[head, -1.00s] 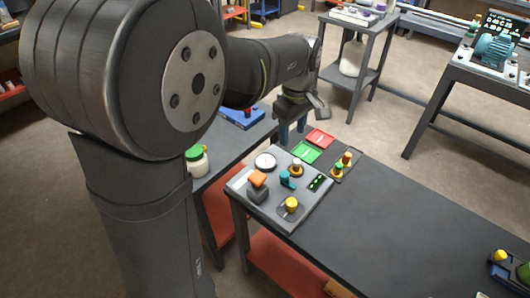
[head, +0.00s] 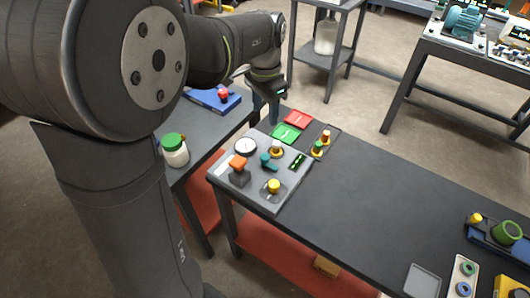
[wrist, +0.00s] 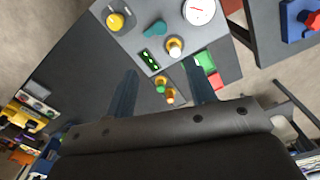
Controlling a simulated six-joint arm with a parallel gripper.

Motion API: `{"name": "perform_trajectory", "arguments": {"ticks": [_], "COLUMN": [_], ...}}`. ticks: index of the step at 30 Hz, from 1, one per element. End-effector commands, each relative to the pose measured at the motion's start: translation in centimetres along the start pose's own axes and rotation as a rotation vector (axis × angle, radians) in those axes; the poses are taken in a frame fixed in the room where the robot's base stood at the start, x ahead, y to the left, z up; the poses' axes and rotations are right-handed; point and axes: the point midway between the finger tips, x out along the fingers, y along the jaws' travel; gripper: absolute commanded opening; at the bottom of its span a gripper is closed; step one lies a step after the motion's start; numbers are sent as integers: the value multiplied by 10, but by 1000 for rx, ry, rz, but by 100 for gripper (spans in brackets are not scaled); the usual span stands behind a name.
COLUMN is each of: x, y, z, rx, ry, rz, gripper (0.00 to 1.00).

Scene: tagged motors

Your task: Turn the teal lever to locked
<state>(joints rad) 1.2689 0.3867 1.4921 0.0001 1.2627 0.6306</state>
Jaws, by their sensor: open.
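The teal lever (head: 268,161) sits on the grey control panel (head: 284,199) at the near left end of the dark workbench. It also shows in the wrist view (wrist: 155,29), above and between my fingers in the picture. My gripper (head: 266,118) is above the far side of the panel, by the green and red cards. In the wrist view my gripper (wrist: 162,75) has its two fingers wide apart with nothing between them. It is open and apart from the lever. The lever's position marking is too small to read.
On the panel around the lever are a round gauge (head: 245,146), an orange-topped switch (head: 238,165), a yellow knob (head: 273,186) and a white-and-yellow knob (head: 276,149). Green (head: 286,134) and red (head: 298,119) cards lie behind. The bench's middle (head: 370,190) is clear.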

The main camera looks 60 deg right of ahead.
Motion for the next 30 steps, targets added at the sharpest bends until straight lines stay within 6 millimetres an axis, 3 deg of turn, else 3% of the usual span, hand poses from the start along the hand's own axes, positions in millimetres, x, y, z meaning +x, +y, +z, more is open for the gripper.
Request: {"name": "perform_trajectory", "arguments": {"ticks": [8, 24, 30], "x": [15, 129, 160], "y": [0, 0, 0], "z": [0, 1, 0], "rx": [67, 65, 64], "ry": [-2, -4, -2], "rz": [2, 3, 2], "gripper": [50, 50, 50]}}
